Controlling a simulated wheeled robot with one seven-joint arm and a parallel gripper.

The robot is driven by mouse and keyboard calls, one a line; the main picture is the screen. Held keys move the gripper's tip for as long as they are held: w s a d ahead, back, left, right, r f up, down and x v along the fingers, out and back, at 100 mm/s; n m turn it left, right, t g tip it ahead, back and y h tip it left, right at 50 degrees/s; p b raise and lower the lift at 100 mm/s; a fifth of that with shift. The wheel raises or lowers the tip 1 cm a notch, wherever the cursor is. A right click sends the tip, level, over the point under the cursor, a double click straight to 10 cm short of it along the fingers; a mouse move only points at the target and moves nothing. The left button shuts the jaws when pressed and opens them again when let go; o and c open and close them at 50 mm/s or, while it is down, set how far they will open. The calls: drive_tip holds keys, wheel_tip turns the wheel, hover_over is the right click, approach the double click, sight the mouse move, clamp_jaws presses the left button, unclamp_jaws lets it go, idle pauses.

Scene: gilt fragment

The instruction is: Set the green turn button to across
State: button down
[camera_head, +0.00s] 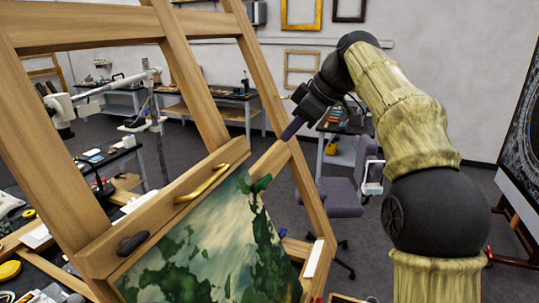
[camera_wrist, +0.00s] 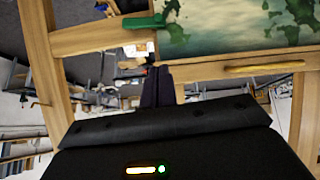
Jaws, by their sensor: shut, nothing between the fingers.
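The green turn button (camera_head: 260,183) is at the upper right corner of the landscape painting (camera_head: 215,250), near the end of a wooden easel member. In the wrist view the green turn button (camera_wrist: 144,21) is a short bar lying roughly sideways in the picture, its right end close to the painting's edge. My gripper (camera_head: 290,131) is shut and empty, above and to the right of the button, apart from it. In the wrist view my dark fingertips (camera_wrist: 158,72) are together, below the button in the picture, with a gap between.
A gold handle-like piece (camera_head: 203,183) and a black knob (camera_head: 133,243) sit on the easel's wooden rail (camera_head: 165,207). Easel posts stand close around my gripper. A purple chair (camera_head: 340,193) and workbenches are behind. Open floor lies to the right.

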drive_tip(key=shift+w+a+m+g, duration=0.1)
drive_tip(key=shift+m+g, duration=0.2)
drive_tip(key=p, duration=0.2)
hover_over(258, 186)
drive_tip(key=d, duration=0.3)
wheel_tip(258, 186, down, 10)
drive_tip(key=shift+s+f, duration=0.6)
drive_tip(key=shift+f, duration=0.35)
drive_tip(key=shift+w+a+f, duration=0.15)
drive_tip(key=shift+f, duration=0.05)
